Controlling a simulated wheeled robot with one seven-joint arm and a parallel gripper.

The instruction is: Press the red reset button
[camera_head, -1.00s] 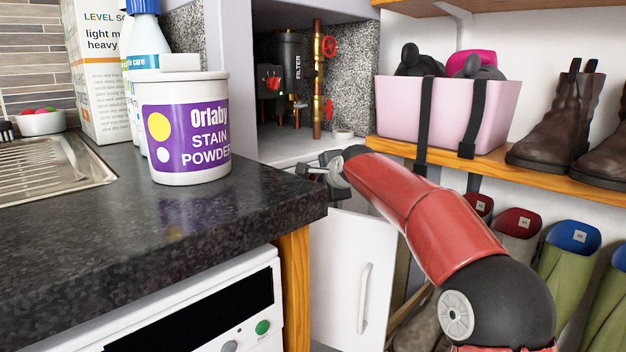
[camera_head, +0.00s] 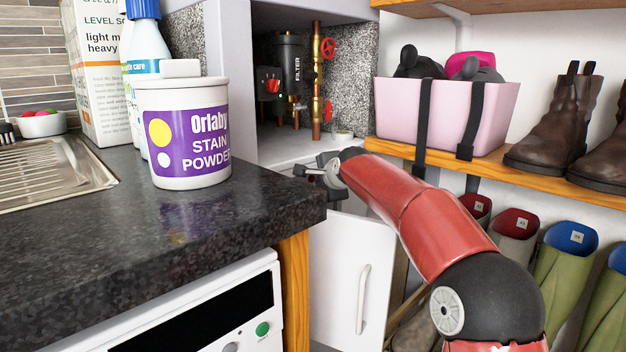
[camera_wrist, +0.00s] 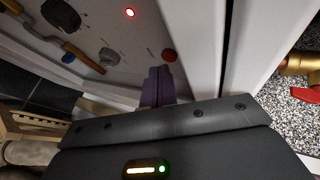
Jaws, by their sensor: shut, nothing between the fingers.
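In the wrist view a small round red button (camera_wrist: 169,55) sits on a pale panel (camera_wrist: 105,25), near its right edge. My gripper (camera_wrist: 157,72) is shut and empty, its fingertips just below and left of the button in that picture. I cannot tell whether they touch it. A separate red light (camera_wrist: 129,13) glows higher on the panel. In the head view my gripper (camera_head: 298,170) is small, beyond the counter's corner and below the pipe alcove. I cannot make out the button in the head view.
The dark counter (camera_head: 255,205) with a stain powder tub (camera_head: 190,165) is left of my arm. A white door (camera_head: 345,270) hangs open below my gripper. A shelf (camera_head: 390,153) with a pink bin (camera_head: 450,110) and brown boots (camera_head: 560,125) is at right.

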